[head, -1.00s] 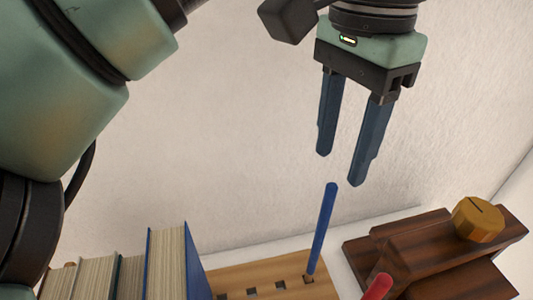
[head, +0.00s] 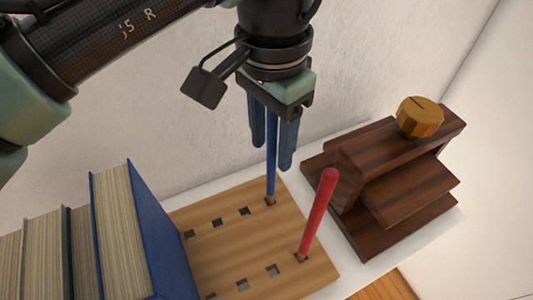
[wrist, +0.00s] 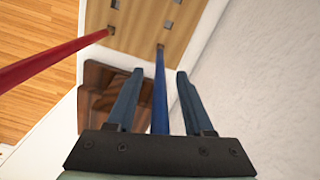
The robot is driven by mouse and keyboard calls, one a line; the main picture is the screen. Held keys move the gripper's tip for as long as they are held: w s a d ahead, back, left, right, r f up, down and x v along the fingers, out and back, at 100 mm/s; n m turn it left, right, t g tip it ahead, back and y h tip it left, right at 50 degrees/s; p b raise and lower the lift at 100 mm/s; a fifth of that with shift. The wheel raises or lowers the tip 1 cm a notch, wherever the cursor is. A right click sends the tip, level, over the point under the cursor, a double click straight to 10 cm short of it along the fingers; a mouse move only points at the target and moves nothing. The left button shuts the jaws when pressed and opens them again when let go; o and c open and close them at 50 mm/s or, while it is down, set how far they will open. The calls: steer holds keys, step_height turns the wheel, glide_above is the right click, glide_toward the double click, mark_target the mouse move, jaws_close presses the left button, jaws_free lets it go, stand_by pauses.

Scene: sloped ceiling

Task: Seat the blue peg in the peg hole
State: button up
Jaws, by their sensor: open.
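The blue peg (head: 271,160) stands upright, its lower end at a square hole (head: 270,201) near the back right of the wooden peg board (head: 235,245). My gripper (head: 272,158) is open and points down, with its two dark blue fingers on either side of the peg's upper part. In the wrist view the blue peg (wrist: 160,95) runs between the open fingers (wrist: 156,85), with a gap on both sides. The peg's top is hidden by my gripper. How deep its lower end sits cannot be told.
A red peg (head: 318,215) stands in the board's front right hole, close to my gripper. A row of books (head: 85,235) stands at the left. A white wall is close behind.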

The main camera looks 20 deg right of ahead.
jaws_close()
stand_by(1.4)
